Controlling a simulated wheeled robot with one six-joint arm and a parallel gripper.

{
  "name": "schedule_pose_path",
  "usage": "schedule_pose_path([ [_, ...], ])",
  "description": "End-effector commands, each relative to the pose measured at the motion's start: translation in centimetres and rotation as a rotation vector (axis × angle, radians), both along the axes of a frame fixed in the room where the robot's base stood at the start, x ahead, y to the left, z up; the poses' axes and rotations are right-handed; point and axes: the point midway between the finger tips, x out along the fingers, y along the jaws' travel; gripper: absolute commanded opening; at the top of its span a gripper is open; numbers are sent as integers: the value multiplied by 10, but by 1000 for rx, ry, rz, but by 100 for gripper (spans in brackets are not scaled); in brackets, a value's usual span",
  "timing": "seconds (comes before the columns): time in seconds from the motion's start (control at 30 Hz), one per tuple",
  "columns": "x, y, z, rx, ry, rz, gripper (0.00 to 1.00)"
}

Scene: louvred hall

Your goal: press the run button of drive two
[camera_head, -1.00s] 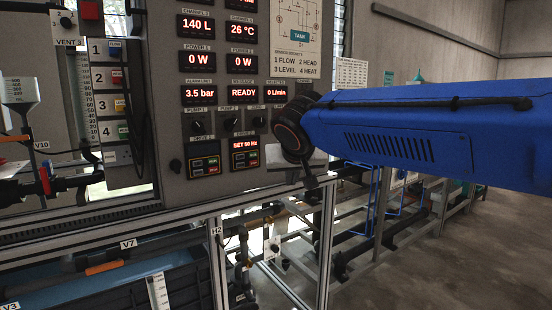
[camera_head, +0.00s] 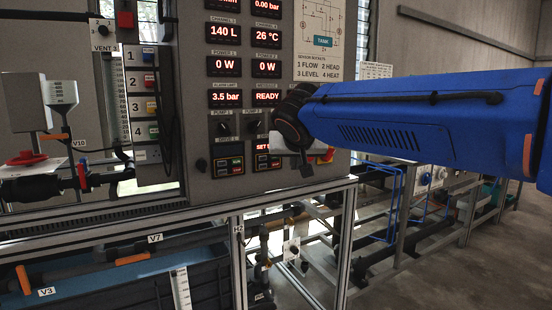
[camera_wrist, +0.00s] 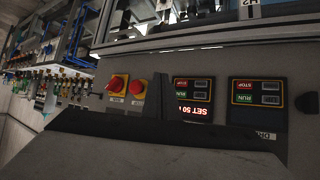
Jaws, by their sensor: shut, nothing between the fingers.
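Drive two (camera_head: 263,161) is the right one of two small drive units low on the grey panel, with a red lit SET display. In the head view its right part is hidden behind my gripper. My gripper (camera_head: 305,168) is shut and empty, to the right of drive two in the head view. A broad grey part of it (camera_wrist: 170,150) fills the bottom of the wrist view. I see no contact with the RUN key.
Drive one (camera_head: 228,165) sits left of drive two, with a similar key pair and a dark display. Red knobs on yellow plates (camera_wrist: 117,84) stand beside drive two in the wrist view. A metal frame rail (camera_head: 200,209) runs below the panel.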

Motion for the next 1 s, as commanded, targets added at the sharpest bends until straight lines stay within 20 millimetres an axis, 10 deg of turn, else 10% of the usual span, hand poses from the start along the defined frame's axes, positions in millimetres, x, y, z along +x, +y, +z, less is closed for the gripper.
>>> schedule_pose_path([
  [1.0,66,44,0,0,0,0,0],
])
